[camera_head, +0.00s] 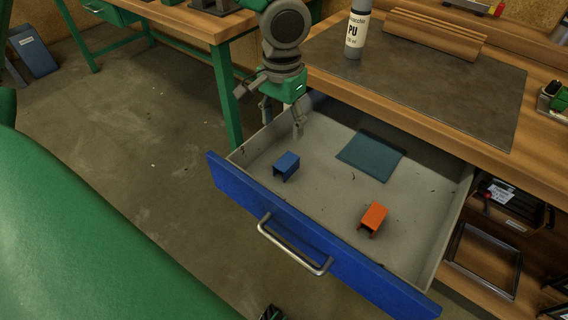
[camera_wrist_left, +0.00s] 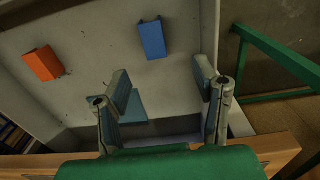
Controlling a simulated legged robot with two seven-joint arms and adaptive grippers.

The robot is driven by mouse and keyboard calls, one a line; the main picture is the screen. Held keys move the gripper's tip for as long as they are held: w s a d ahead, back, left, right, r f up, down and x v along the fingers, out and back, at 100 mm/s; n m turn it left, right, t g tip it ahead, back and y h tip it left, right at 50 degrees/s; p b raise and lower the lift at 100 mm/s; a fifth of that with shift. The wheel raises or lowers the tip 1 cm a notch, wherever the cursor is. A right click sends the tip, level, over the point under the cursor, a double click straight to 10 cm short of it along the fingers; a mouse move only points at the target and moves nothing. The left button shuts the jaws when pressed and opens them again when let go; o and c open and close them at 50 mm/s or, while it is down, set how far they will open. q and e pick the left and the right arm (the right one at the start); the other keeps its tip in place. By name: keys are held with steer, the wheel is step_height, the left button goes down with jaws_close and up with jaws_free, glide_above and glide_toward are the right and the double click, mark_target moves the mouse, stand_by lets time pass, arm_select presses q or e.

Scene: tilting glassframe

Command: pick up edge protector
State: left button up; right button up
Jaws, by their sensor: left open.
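A small blue U-shaped edge protector (camera_head: 286,166) stands in the left part of an open drawer (camera_head: 240,157). An orange one (camera_head: 373,217) stands further right, nearer the drawer front. Both show in my left wrist view, the blue one (camera_wrist_left: 152,39) at top centre and the orange one (camera_wrist_left: 43,64) at left. My left gripper (camera_head: 282,121) is open and empty, pointing down over the drawer's back left corner, apart from the blue piece. In the wrist view its spread fingers (camera_wrist_left: 164,88) have no object between them but the drawer floor beyond.
A flat teal pad (camera_head: 371,152) lies in the drawer. The blue drawer front (camera_head: 310,236) has a metal handle (camera_head: 293,247). A workbench (camera_head: 420,85) with a PU bottle (camera_head: 356,32) borders the drawer behind. A green-legged table (camera_head: 226,95) stands left.

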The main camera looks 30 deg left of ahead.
mark_target(286, 160)
arm_select(q)
steer(key=f, duration=0.2)
steer(key=f+b, duration=0.1)
steer(key=f, duration=0.3)
steer(key=shift+d+f+b, duration=0.3)
steer(key=shift+d+b, duration=0.05)
steer(key=shift+d, duration=0.05)
steer(key=shift+a+f, duration=0.2)
steer(key=shift+f, duration=0.75)
steer(key=f, duration=0.1)
steer(key=f+b, duration=0.2)
steer(key=shift+d+f, duration=0.25)
steer(key=shift+f, duration=0.1)
steer(key=shift+d+f, duration=0.1)
steer(key=shift+f, duration=0.25)
steer(key=shift+r, duration=0.1)
steer(key=c, duration=0.9)
